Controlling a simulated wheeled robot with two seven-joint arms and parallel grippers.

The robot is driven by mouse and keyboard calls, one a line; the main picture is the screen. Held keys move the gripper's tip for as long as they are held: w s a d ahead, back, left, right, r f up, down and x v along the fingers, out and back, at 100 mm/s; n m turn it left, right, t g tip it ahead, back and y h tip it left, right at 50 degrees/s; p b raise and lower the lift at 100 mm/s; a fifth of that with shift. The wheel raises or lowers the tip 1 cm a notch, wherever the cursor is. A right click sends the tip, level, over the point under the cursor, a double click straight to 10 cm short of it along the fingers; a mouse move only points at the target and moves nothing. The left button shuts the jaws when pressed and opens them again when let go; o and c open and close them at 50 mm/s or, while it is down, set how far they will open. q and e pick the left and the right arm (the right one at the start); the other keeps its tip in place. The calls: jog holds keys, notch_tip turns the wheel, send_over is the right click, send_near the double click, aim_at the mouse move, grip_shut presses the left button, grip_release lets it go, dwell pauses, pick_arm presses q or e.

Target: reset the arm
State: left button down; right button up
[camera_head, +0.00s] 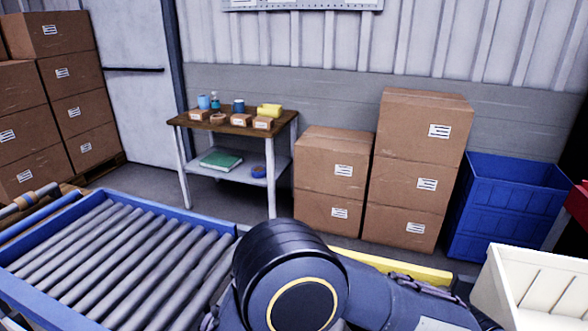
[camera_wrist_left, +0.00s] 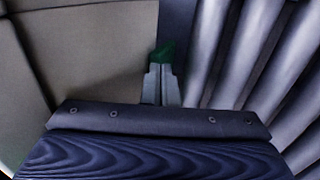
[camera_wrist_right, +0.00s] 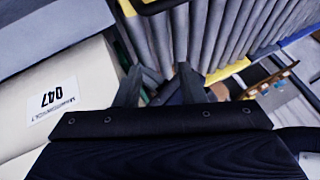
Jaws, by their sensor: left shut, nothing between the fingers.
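My left gripper (camera_wrist_left: 162,84) shows in the left wrist view with its two fingers together and nothing between them. A small dark green thing (camera_wrist_left: 164,50) appears at or just beyond its fingertips. I cannot tell what it is or whether they touch. My right gripper (camera_wrist_right: 160,70) shows in the right wrist view with its fingers apart and no object seen held between them. In the head view a dark arm link of mine (camera_head: 290,275) fills the bottom middle, and neither gripper's fingers can be seen there.
A blue-framed roller conveyor (camera_head: 110,255) lies at lower left. A wooden-topped table (camera_head: 180,119) with small items, cardboard boxes (camera_head: 405,180) and a blue bin (camera_head: 505,205) stand by the wall. A cream bin (camera_head: 520,285) is at right; a cream surface labelled 047 (camera_wrist_right: 60,100) lies left of my right gripper.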

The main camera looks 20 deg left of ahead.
pick_arm(q)
jog(key=v, duration=0.7)
jog(key=shift+a+r, duration=0.2)
jog(key=shift+r, duration=0.15)
